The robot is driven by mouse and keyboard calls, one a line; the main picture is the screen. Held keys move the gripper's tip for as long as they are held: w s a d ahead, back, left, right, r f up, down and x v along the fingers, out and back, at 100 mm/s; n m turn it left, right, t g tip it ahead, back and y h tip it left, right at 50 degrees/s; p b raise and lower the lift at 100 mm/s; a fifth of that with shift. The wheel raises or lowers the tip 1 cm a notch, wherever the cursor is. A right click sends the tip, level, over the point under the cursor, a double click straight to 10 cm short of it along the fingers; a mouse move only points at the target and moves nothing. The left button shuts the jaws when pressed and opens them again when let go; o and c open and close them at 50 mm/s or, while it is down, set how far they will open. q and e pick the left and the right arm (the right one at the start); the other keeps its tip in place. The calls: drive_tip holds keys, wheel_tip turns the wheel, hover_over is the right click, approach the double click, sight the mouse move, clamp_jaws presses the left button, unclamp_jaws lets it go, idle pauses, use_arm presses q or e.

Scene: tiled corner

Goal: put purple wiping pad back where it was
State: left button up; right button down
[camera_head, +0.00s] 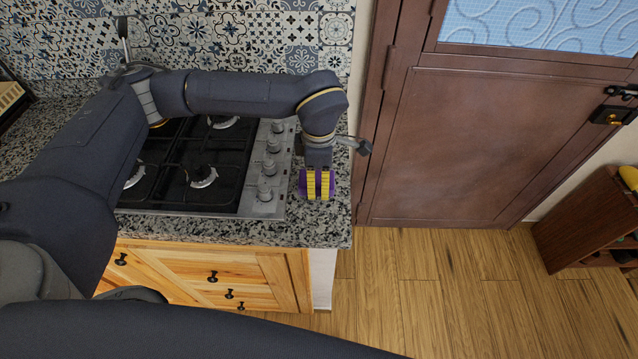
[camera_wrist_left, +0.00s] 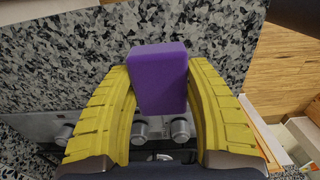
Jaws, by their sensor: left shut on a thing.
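The purple wiping pad (camera_wrist_left: 158,78) is a small block between the two yellow fingers of my left gripper (camera_wrist_left: 160,90) in the left wrist view. The fingers are shut on its sides. In the head view, my left gripper (camera_head: 318,184) points down over the right end of the speckled granite counter (camera_head: 325,222), beside the stove knobs, and purple edges of the pad (camera_head: 303,184) show around the fingers. I cannot tell whether the pad touches the counter. My right gripper is not in view.
A black gas stove (camera_head: 200,175) with silver knobs (camera_head: 268,167) lies left of the gripper. The counter ends just to the right, above the wooden floor (camera_head: 420,290). A brown door (camera_head: 500,140) stands beyond, and a dark wooden shelf (camera_head: 580,220) is at the far right.

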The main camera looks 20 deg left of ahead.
sight(319, 178)
use_arm(q)
drive_tip(key=shift+f, duration=1)
drive_tip(key=o, duration=1.1)
wheel_tip(319, 178, up, 12)
drive_tip(key=shift+r, duration=0.1)
